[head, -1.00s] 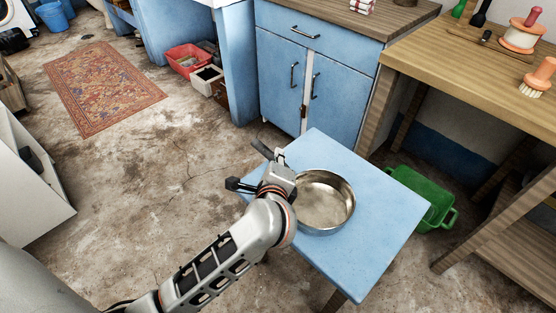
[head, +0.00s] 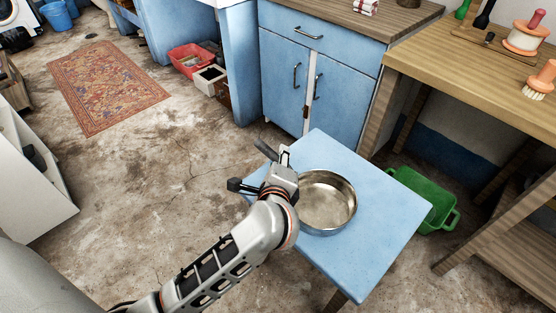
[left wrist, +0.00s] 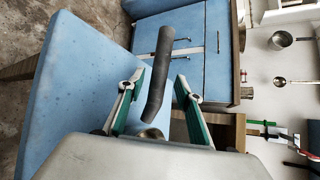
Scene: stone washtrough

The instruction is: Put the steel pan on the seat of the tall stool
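The steel pan (head: 327,204) is round and shiny, and sits upright on the blue square seat (head: 376,197) of the stool. Its dark handle (head: 265,149) points toward the back left and sticks out past the seat's edge. My left gripper (head: 272,168) is at the pan's left side, over the handle. In the left wrist view the handle (left wrist: 160,72) runs between the two green-padded fingers, which stand apart with a gap on each side. The pan's body is mostly hidden there. My right gripper is in neither view.
A green tub (head: 425,200) stands on the floor right of the stool. A wooden workbench (head: 480,75) is at the right and a blue cabinet (head: 335,95) behind. A patterned rug (head: 105,85) lies at the back left. The floor left of the stool is clear.

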